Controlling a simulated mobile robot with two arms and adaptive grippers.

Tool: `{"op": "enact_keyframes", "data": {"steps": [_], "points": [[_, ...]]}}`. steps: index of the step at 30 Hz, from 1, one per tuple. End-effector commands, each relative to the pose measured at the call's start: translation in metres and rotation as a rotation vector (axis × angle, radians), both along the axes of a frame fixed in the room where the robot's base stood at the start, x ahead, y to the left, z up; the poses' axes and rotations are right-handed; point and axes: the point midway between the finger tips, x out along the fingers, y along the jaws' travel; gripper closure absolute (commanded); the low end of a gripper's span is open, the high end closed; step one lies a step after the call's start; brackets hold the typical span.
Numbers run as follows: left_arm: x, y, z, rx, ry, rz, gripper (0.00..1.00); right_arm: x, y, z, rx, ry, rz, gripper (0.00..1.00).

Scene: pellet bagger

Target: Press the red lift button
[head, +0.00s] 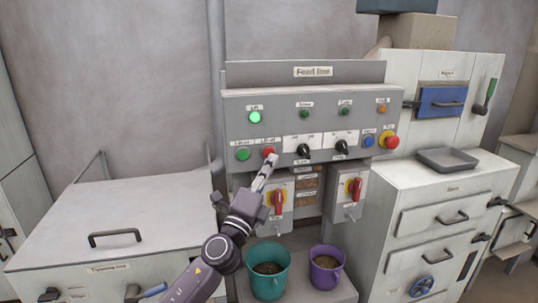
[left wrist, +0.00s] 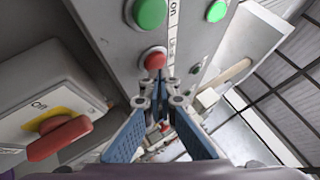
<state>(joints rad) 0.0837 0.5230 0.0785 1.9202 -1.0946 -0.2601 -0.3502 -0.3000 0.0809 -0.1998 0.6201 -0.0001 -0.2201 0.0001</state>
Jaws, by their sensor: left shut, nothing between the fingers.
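The red lift button (head: 269,152) is on the lower left of the grey control panel, under a label that seems to read "Lift off". A green button (head: 243,154) is just left of it. My left gripper (head: 272,159) is shut and empty, its tips at the red button's lower edge. In the left wrist view the red button (left wrist: 155,57) is just beyond the closed fingertips (left wrist: 162,82). I cannot tell whether they touch it. My right gripper is not in view.
The green lift lamp (head: 255,118) is lit. Black knobs (head: 303,150) and a red emergency knob (head: 391,141) are further right. Red-handled switch boxes (head: 278,198) hang below the panel, near my arm. Teal (head: 269,283) and purple (head: 326,279) buckets stand underneath.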

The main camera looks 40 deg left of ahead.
Motion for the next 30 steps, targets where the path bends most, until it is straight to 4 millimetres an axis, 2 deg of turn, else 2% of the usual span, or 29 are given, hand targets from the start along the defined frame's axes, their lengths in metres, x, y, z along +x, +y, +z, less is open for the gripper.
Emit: {"op": "enact_keyframes", "data": {"steps": [21,30], "points": [[0.0039,0.005,0.0008,0.0,-0.001,0.001,1.0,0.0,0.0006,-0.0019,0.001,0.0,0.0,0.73],[-0.0022,-0.0018,0.0003,-0.001,-0.001,0.0,1.0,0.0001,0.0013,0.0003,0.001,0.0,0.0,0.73]]}}
